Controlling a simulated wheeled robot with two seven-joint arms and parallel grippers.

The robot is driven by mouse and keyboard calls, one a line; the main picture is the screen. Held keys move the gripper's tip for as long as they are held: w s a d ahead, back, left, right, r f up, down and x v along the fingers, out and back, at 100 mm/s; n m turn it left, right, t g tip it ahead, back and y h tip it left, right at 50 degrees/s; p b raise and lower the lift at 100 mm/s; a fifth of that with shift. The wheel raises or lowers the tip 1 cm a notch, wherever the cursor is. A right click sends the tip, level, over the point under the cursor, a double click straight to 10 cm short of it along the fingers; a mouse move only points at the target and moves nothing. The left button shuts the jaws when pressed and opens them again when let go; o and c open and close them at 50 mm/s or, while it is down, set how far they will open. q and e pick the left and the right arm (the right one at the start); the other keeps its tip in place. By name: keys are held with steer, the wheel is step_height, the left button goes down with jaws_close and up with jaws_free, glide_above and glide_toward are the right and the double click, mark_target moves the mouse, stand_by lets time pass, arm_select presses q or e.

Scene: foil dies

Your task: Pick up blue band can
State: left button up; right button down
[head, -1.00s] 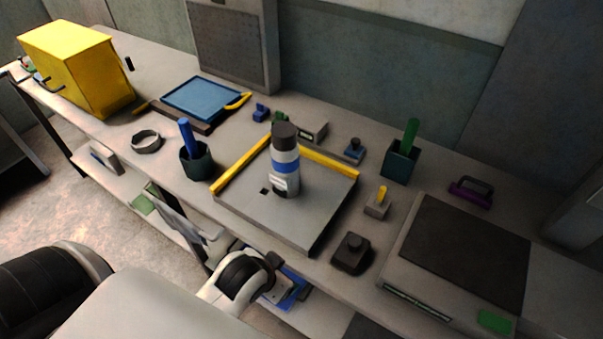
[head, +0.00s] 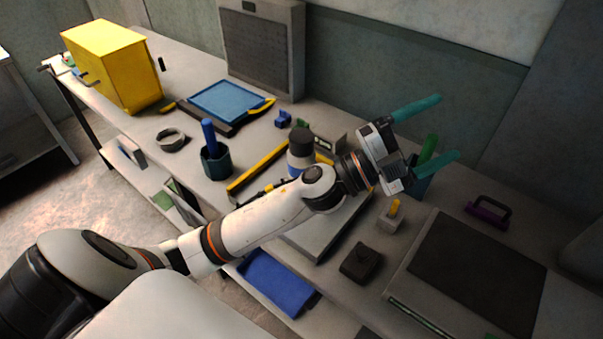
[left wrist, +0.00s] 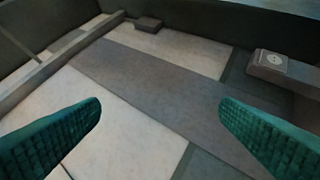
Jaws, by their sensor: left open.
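The blue band can (head: 300,152) stands upright on the grey plate (head: 322,238) with yellow edges, on the bench. It has a dark cap, and my left arm hides its lower part and most of the blue band. My left gripper (head: 448,127) is beyond and to the right of the can in the head view. Its two teal fingers are spread apart with nothing between them. The left wrist view shows the open fingers (left wrist: 160,125) and no can. My right gripper is not in view.
A dark green holder (head: 419,184) with a green stick shows behind the left gripper. A blue stick stands in a dark cup (head: 216,163) left of the can. A black knob block (head: 361,263), a yellow-topped block (head: 391,217) and a dark-topped box (head: 478,275) lie at right.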

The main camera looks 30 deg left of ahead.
arm_select(q)
steer(key=s+d+m+g+h, duration=0.25)
steer(key=d+m+g, duration=0.25)
steer(key=m+g, duration=0.65)
steer(key=m+g+y, duration=0.3)
steer(key=g+y, duration=0.2)
steer(key=y, duration=1.4)
glide_above(301, 136)
steer(key=f, duration=0.4)
steer(key=shift+a+f, duration=0.2)
step_height(301, 136, down, 6)
steer(key=shift+f+p, duration=0.1)
steer(key=shift+p, duration=1)
steer(key=shift+f+p, duration=0.4)
steer(key=shift+f, duration=0.1)
steer(key=f+p, duration=0.2)
steer(key=f, duration=0.1)
steer(key=shift+d+f, duration=0.2)
steer(key=shift+f, duration=0.1)
steer(key=shift+w+f, duration=0.1)
steer(key=shift+f, duration=0.35)
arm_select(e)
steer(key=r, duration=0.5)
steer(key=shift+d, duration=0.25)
